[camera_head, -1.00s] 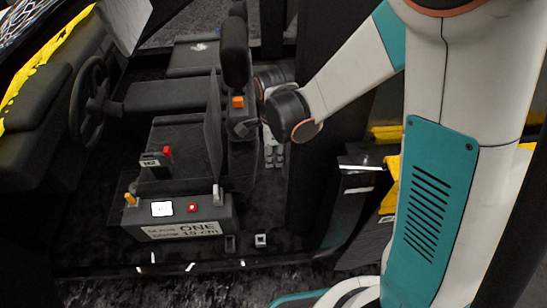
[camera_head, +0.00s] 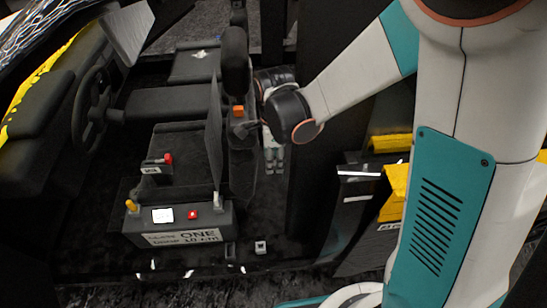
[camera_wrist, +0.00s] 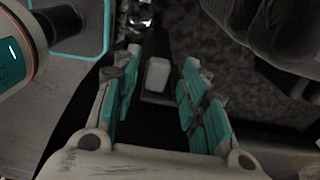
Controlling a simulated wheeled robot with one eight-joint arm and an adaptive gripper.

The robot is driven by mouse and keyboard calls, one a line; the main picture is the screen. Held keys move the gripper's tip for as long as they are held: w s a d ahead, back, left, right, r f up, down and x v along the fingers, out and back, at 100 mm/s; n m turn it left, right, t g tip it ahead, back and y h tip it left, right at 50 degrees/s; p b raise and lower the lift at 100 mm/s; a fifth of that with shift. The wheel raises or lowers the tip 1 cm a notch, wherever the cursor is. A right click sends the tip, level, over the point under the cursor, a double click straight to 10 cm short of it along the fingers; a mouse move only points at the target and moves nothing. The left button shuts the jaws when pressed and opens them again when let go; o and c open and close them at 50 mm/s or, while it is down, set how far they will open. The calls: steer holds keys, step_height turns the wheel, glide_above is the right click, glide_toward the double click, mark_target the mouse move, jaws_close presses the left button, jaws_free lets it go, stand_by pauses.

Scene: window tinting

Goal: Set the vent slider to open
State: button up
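A small pale block (camera_wrist: 157,75) on a dark plate shows in the wrist view, beyond and between my fingertips; it may be the vent slider, but I see no label. In the head view, a small white piece (camera_head: 260,247) on the car's sill looks similar. My gripper (camera_wrist: 157,92) is open and empty, its teal-padded fingers wide apart and apparently clear of the block. In the head view my gripper (camera_head: 273,160) hangs fingers down beside the seat, above and behind the white piece. Whether the slider is set open cannot be read.
A dark control box (camera_head: 180,222) with a red button, a small screen and a lever stands left of the white piece. A seat back (camera_head: 214,140) and a dark pillar (camera_head: 312,185) flank my gripper closely. A yellow item (camera_head: 394,190) is at right.

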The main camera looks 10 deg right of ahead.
mark_target(274, 163)
step_height(274, 163, up, 12)
steer(key=shift+f, duration=0.25)
steer(key=shift+s, duration=0.1)
stand_by(0.5)
